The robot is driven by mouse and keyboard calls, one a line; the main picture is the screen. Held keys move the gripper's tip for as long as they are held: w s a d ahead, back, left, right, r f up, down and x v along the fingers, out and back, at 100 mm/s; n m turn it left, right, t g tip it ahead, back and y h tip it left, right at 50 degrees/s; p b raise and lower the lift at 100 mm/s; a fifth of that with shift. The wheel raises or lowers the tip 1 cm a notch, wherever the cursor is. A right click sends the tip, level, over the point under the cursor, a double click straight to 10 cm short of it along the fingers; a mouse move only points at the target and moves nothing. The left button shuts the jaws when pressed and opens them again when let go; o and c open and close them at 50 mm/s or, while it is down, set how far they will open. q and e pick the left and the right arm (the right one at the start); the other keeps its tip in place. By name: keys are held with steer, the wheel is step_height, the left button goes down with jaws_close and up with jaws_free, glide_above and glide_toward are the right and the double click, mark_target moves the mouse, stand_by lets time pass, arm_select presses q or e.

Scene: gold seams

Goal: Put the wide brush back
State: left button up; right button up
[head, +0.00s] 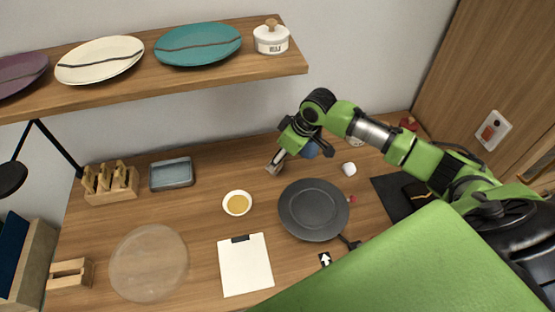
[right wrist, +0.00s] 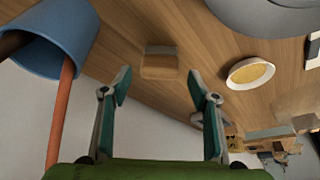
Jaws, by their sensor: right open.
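My right gripper (head: 277,158) reaches over the back middle of the table. In the right wrist view its two fingers (right wrist: 159,84) are spread apart with nothing gripped between them. A small wooden block-like piece with a grey edge (right wrist: 160,65) lies ahead of the fingertips, apart from them; I cannot tell whether it is the wide brush. A wooden rack (head: 123,194) at the back left holds several upright wooden pieces. A blue cup (right wrist: 62,32) with long handles stands beside the gripper; in the head view it is partly hidden by the arm (head: 311,151). My left gripper is not in view.
A dark round plate (head: 313,210), a small bowl of gold (head: 237,203), a clipboard (head: 245,266) and a grey tray (head: 171,174) occupy the table. A clear disc (head: 148,263) lies front left. A shelf (head: 200,79) with plates and a lidded jar (head: 271,39) hangs above.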

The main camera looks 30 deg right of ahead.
steer(key=b+v, duration=0.1)
steer(key=v, duration=0.8)
steer(key=shift+r, duration=0.2)
